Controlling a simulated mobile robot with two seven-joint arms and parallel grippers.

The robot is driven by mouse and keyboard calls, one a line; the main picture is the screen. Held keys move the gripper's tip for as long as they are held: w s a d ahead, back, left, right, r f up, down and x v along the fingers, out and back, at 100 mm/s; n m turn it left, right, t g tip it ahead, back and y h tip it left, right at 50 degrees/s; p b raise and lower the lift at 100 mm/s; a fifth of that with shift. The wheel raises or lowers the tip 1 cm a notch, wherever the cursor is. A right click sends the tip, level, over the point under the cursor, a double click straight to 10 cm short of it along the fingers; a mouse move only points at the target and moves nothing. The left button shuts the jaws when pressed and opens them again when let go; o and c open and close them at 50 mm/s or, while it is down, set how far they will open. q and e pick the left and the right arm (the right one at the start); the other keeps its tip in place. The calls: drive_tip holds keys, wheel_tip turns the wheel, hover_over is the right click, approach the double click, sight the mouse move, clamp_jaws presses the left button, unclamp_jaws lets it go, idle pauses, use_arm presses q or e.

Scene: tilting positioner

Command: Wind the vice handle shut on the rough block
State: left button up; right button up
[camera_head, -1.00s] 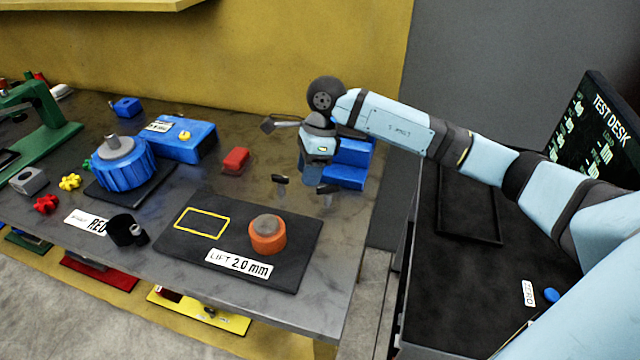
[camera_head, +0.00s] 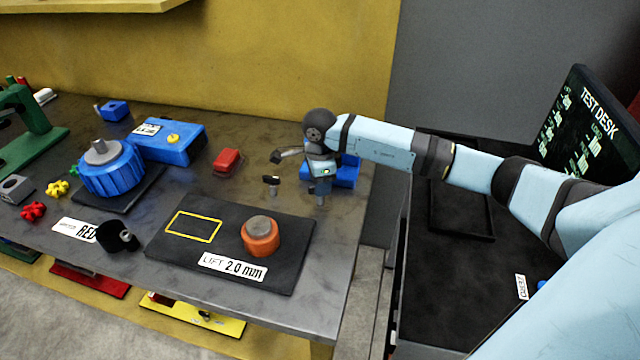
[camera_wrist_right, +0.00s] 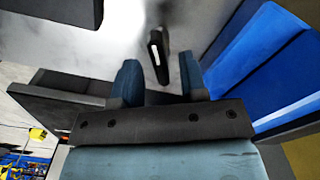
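The blue vice (camera_head: 347,172) stands near the bench's back right corner, partly hidden behind my right gripper (camera_head: 321,184). Its blue body also fills the right of the right wrist view (camera_wrist_right: 262,62). In that view the right gripper's two fingers are apart. A dark bar with a pale end, which looks like the vice handle (camera_wrist_right: 155,48), shows just past and between the fingertips, and nothing shows gripped. In the head view a small dark-topped piece (camera_head: 272,181) is left of the gripper; I cannot tell whether it belongs to the handle. I cannot make out the rough block in the vice. My left gripper is out of view.
A black plate (camera_head: 205,258) with an orange cylinder (camera_head: 260,238) lies in front of the vice. A red block (camera_head: 228,162) lies to the left. Further left is a blue round unit (camera_head: 112,172). The black test desk (camera_head: 450,290) is at the right.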

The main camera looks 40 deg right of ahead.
drive_tip(key=shift+f, duration=0.6)
clamp_jaws()
drive_tip(key=shift+b, duration=0.35)
unclamp_jaws()
drive_tip(key=shift+m, duration=0.3)
wheel_tip(320, 180, up, 14)
